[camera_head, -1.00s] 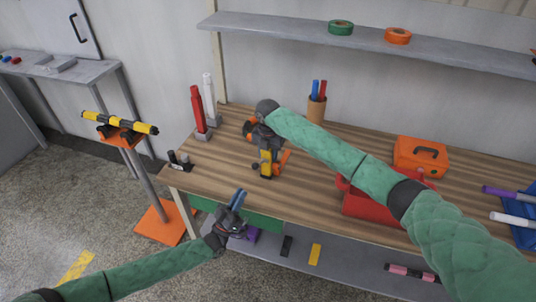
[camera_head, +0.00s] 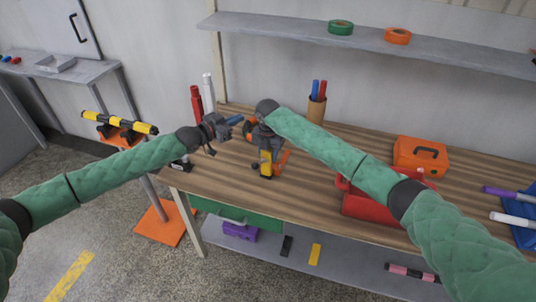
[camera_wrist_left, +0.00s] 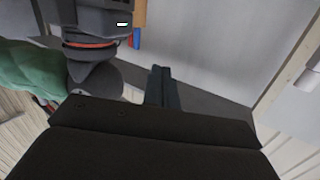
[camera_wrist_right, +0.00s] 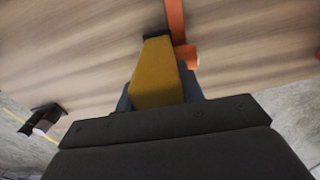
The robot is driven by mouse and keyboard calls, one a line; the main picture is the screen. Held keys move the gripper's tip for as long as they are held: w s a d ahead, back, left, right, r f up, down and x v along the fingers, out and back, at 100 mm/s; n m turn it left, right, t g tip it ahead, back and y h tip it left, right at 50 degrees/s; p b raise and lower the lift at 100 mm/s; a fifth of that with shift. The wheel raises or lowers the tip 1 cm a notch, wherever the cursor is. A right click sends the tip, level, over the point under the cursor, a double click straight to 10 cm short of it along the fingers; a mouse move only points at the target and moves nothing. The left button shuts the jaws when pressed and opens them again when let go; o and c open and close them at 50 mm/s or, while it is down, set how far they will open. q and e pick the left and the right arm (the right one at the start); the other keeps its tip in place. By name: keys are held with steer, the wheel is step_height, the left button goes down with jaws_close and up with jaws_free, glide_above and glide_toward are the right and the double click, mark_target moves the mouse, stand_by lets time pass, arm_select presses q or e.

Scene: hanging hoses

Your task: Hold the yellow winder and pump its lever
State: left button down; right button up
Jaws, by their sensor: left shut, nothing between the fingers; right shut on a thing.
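The yellow winder (camera_head: 266,169) is near the front left of the workbench, partly hidden by my right gripper. My right gripper (camera_head: 266,151) is shut on it; the right wrist view shows the yellow body (camera_wrist_right: 157,75) between the fingers. The winder's orange lever (camera_head: 283,159) sticks out to its right; it also shows in the right wrist view (camera_wrist_right: 176,25). My left gripper (camera_head: 234,120) is shut and empty, above the bench to the left of my right wrist. Its closed fingers (camera_wrist_left: 163,86) show in the left wrist view, apart from the winder.
Red (camera_head: 197,105) and white (camera_head: 208,90) upright tubes stand behind my left gripper. A pen cup (camera_head: 316,108) stands at the back. A red box (camera_head: 372,205) and an orange case (camera_head: 420,154) are to the right. A shelf (camera_head: 450,58) runs above.

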arm_select(q)
steer(key=s+d+r+m+g+y, duration=0.2)
steer(key=s+d+m+g+y, duration=0.15)
steer(key=s+g+y, duration=0.3)
steer(key=s+d+r+m+g+y, duration=0.1)
steer(key=s+d+m+g+y, duration=0.1)
steer(key=s+d+g+y, duration=0.35)
steer(key=shift+s+a+f, duration=0.3)
steer(key=shift+a+f, duration=0.05)
steer(key=shift+f, duration=0.65)
steer(key=shift+s+a+f, duration=0.3)
steer(key=shift+f, duration=0.75)
steer(key=shift+s+a+f, duration=0.3)
steer(key=shift+a+f, duration=0.05)
steer(key=shift+f, duration=0.65)
steer(key=c, duration=2.2)
jaws_free()
steer(key=c, duration=1.9)
jaws_free()
